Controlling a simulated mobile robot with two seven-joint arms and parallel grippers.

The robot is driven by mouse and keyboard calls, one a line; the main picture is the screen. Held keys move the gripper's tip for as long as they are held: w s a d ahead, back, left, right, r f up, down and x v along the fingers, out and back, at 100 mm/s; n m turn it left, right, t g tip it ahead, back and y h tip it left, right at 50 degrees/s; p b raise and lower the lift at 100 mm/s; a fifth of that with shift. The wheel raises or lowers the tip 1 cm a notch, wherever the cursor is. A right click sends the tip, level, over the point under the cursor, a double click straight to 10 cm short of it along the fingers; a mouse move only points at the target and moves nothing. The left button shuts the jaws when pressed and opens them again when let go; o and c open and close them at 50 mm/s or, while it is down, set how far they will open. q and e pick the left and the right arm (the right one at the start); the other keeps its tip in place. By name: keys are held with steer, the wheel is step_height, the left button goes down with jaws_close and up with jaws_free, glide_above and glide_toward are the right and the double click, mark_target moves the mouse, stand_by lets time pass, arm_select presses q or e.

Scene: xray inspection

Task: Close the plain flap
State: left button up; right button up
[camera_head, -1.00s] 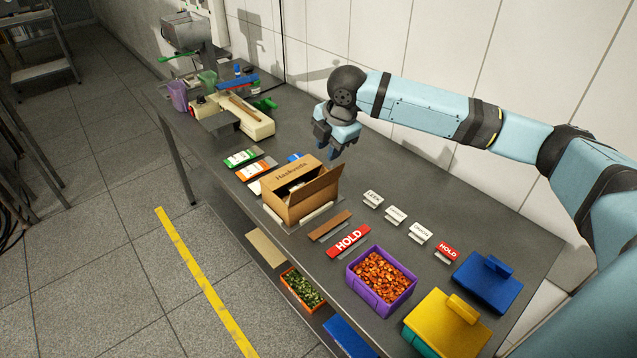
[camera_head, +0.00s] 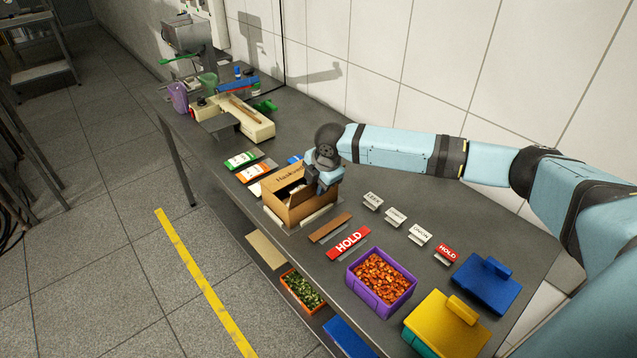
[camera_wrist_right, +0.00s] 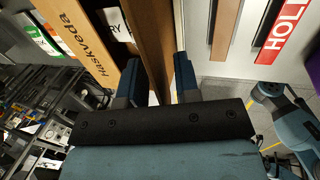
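The cardboard box (camera_head: 288,210) stands on the dark table with its top partly open. The lettered flap (camera_head: 287,178) is at the back left; its writing also shows in the wrist view (camera_wrist_right: 85,42). The plain flap (camera_wrist_right: 152,35) stands up on the right side of the box, largely hidden by my gripper in the head view. My right gripper (camera_head: 322,186) is down at that flap. In the wrist view its two blue fingers (camera_wrist_right: 158,78) are apart, one each side of the flap's cardboard; contact cannot be told.
A brown strip (camera_head: 330,227) and a red HOLD sign (camera_head: 349,243) lie right of the box, with small label stands (camera_head: 397,216) beyond. A purple bin (camera_head: 381,281) is at the front right. Pouches (camera_head: 250,165) lie left of the box.

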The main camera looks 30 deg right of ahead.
jaws_close()
